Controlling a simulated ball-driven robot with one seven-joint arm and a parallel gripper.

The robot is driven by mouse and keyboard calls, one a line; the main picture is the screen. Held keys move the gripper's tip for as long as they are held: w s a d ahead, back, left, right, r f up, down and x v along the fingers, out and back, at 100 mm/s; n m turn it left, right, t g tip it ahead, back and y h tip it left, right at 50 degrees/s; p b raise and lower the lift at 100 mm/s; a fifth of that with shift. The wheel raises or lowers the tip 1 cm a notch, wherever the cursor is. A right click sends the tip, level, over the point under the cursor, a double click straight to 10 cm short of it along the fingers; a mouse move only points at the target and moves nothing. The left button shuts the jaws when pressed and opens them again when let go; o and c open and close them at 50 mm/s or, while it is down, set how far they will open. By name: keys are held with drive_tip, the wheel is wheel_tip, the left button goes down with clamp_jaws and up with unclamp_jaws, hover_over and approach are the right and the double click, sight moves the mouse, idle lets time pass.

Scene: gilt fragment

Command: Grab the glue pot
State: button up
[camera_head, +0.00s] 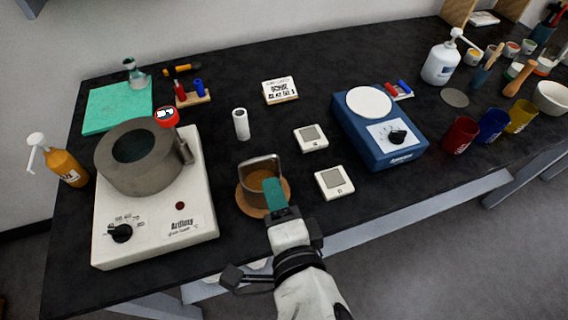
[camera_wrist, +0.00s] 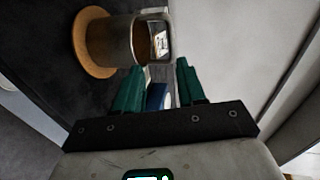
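The likely glue pot is a grey metal pot (camera_head: 262,166) with brown contents, upright on a round wooden coaster (camera_head: 245,203) near the table's front edge. In the wrist view the pot (camera_wrist: 110,40) appears just beyond my fingertips and left of centre, with the coaster (camera_wrist: 84,42) beside it. My gripper (camera_head: 272,187) has green fingers and overlaps the pot's near right side in the head view. In the wrist view my gripper (camera_wrist: 158,68) is open, with nothing held between the fingers. I cannot tell whether a finger touches the pot.
A white hotplate (camera_head: 150,238) with a grey ring-shaped vessel (camera_head: 112,172) stands left of the pot. Two small white square devices (camera_head: 334,182) (camera_head: 311,138) and a blue stirrer or scale (camera_head: 372,137) are to the right. A white cylinder (camera_head: 241,125) stands behind it.

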sight(258, 160)
drive_tip(key=shift+m+t+y, duration=0.3)
drive_tip(key=w, duration=0.1)
drive_tip(key=w+a, duration=0.1)
drive_tip(key=w, duration=0.1)
drive_tip(key=w+a+p, duration=0.1)
drive_tip(key=w, duration=0.1)
drive_tip(key=shift+w+r, duration=0.15)
drive_tip(key=shift+r, duration=0.15)
drive_tip(key=shift+d+f+p+x, duration=0.1)
drive_tip(key=shift+p+x, duration=0.4)
drive_tip(key=shift+x, duration=0.95)
drive_tip(key=shift+d+f+p+x, duration=0.15)
drive_tip(key=shift+p+x, duration=0.35)
drive_tip(key=shift+x, duration=0.9)
clamp_jaws()
